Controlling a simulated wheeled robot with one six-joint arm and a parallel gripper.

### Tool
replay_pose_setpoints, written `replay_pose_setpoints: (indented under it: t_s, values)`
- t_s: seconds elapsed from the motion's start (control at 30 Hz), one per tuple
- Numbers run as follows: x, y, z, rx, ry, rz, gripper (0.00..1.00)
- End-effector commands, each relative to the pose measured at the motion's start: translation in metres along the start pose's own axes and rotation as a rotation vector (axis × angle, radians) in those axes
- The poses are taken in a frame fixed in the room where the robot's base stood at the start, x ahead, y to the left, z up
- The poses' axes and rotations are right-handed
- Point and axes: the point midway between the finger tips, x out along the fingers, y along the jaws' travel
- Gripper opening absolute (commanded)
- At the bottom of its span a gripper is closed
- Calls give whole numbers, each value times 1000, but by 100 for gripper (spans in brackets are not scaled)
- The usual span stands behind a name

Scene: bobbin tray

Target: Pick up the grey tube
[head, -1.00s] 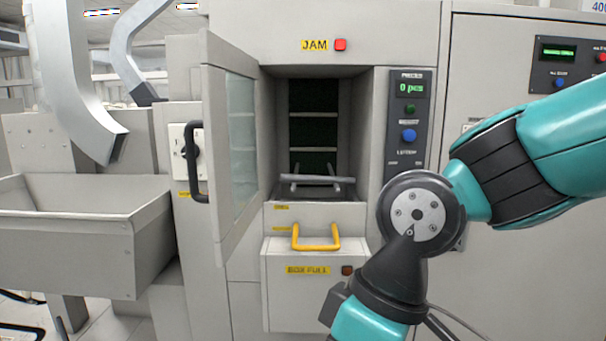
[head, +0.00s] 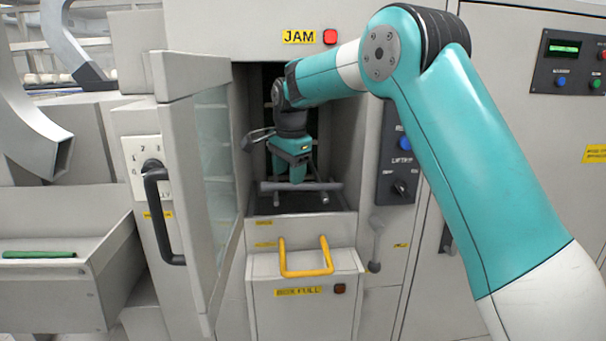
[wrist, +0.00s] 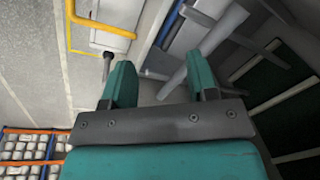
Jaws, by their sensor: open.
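The grey tube (head: 331,186) lies crosswise in the machine's open bay, over dark supports. My gripper (head: 297,177) is inside the bay, pointing down just above the middle of the tube. In the wrist view the fingers of my gripper (wrist: 158,75) are apart with nothing held between them. The tube (wrist: 217,44) runs diagonally there, beyond the fingertips, and the right finger hides part of it. I cannot tell the exact gap between fingers and tube.
The open door (head: 185,190) stands left of the bay. A yellow handle (head: 306,272) sticks out below it. A grey bin (head: 60,285) at the left holds a green tube (head: 40,254). Crates of bobbins (wrist: 28,150) show in the wrist view.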

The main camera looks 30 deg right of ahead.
Motion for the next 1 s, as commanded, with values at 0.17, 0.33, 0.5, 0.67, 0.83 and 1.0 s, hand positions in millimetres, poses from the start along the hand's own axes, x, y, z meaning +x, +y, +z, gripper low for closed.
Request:
replay_pose_setpoints:
  t_s: [0.17, 0.33, 0.5, 0.67, 0.83, 1.0]
  values:
    - [5, -36, -44, 382, 30, 11, 54]
    - [11, -50, -65, 606, 41, 12, 54]
    - [22, -52, -70, 664, 44, 14, 54]
    - [39, -51, -71, 663, 43, 15, 54]
    - [63, -49, -72, 661, 43, 16, 54]
    - [84, -49, -72, 660, 42, 12, 54]
